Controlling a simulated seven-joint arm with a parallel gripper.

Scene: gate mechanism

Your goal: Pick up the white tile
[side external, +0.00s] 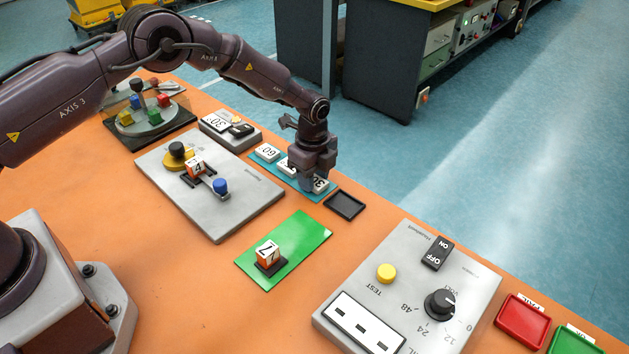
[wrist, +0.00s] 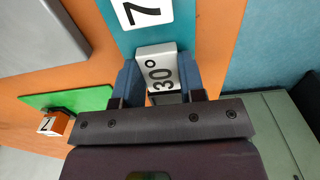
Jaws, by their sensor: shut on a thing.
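The white tile marked 30° (wrist: 160,72) sits between the two blue-grey fingers of my gripper (wrist: 158,66) in the wrist view, one finger along each side. In the side view my gripper (side external: 313,178) points down over the near end of the teal mat (side external: 331,192), shut on this tile (side external: 320,184), which is partly hidden by the fingers. I cannot tell whether the tile is clear of the mat. Another white tile (wrist: 141,12) with a 7 lies beside it on the mat. A white tile marked 60 (side external: 266,152) lies at the mat's far end.
A black empty tray (side external: 344,205) lies just right of the mat. A grey panel with knobs (side external: 240,190) stands left. A green plate (side external: 303,238) bears an orange and white cube (side external: 268,252). A larger control panel (side external: 400,290) is at front right.

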